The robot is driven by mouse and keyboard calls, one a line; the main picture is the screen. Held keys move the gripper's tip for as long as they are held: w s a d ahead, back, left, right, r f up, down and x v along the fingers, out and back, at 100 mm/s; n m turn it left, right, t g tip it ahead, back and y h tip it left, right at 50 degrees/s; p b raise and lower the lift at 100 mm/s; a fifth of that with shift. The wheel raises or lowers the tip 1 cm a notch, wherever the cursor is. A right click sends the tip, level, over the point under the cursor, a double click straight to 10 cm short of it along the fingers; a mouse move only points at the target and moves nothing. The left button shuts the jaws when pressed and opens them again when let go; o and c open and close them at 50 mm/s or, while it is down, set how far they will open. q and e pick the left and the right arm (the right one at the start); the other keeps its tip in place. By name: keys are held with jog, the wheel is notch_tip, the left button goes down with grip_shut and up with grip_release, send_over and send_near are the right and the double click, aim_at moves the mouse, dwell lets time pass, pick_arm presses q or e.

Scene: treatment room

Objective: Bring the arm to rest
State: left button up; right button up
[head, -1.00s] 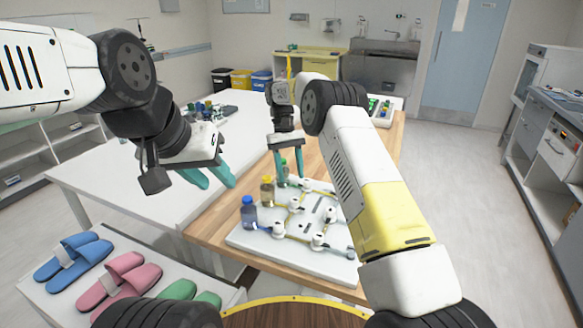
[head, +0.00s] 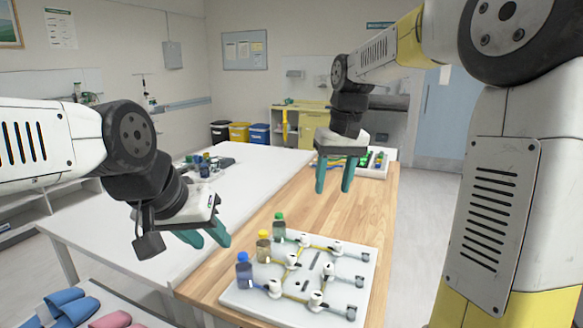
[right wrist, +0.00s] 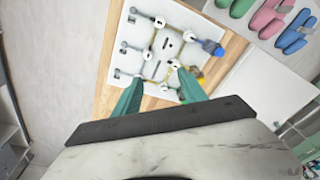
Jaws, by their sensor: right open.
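My right gripper (head: 334,178) is open and empty, raised above the wooden table beyond the white board. Its teal fingers point down and are apart. In the right wrist view the open fingers (right wrist: 160,98) show with the board below them. My left gripper (head: 208,236) is at the left, over the white table's near edge; its teal fingers look apart, with nothing seen between them. The white board (head: 345,262) lies on the wooden table with valves and tubing on it.
The wooden table (head: 366,205) is bare between the board and a far tray (head: 372,172). The white table (head: 215,190) holds a group of small bottles at its far end. Slippers (head: 68,305) lie at the lower left. Bins (head: 239,132) stand at the back.

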jog(key=s+d+f+m+t, duration=0.1)
jog(key=s+d+t, duration=0.1)
jog(key=s, duration=0.7)
jog(key=s+d+m+t+y, duration=0.1)
jog(key=s+d+t, duration=0.1)
jog(key=s, duration=0.8)
jog(key=shift+s+d+f+t, duration=0.3)
jog(key=shift+f+t, duration=0.1)
jog(key=shift+t, duration=0.1)
dwell(0.4)
